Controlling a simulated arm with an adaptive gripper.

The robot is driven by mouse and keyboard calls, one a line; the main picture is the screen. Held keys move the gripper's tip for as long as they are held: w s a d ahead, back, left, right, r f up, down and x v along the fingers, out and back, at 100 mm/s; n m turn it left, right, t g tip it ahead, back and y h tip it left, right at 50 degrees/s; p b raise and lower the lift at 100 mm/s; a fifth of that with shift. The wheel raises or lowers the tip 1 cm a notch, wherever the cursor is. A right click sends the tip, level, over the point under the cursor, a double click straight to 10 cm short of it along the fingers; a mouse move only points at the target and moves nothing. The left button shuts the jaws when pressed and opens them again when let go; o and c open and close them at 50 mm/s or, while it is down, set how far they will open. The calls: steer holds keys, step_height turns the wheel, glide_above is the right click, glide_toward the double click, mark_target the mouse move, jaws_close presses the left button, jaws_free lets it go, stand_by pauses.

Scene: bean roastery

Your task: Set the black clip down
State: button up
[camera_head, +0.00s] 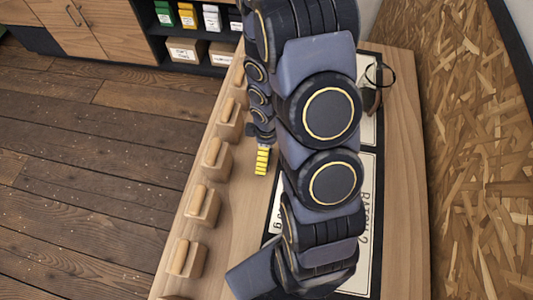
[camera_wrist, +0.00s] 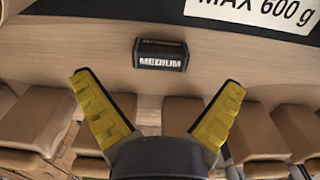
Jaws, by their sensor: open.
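The black clip (camera_wrist: 161,53) appears to be the small black block with a white MEDIUM label. In the wrist view it lies on the wooden top, beyond my fingertips and between their lines. In the head view I cannot make it out; my arm may hide it. My gripper (camera_wrist: 158,83) has its two yellow-padded fingers spread wide, with nothing between them. It is apart from the clip. In the head view the yellow pad of my gripper (camera_head: 262,161) shows at the left of my arm, over the wooden top.
Several wooden blocks with rounded tops (camera_head: 203,205) line the left edge of the table (camera_head: 405,200). A dark object with a black loop (camera_head: 372,99) stands at the far end. An OSB wall (camera_head: 480,170) bounds the right.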

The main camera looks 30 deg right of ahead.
step_height(320, 180, up, 6)
steer(key=shift+w+r, duration=0.1)
steer(key=shift+r, duration=0.1)
steer(key=s+a+r+m+g, duration=0.1)
steer(key=s+a+r+m, duration=0.3)
steer(key=s+r, duration=0.3)
steer(key=s+a+r+m, duration=0.5)
steer(key=s+r, duration=0.2)
steer(key=r, duration=0.5)
steer(key=shift+s+a+r+g, duration=0.25)
steer(key=shift+a+g, duration=0.05)
steer(key=shift+g, duration=0.1)
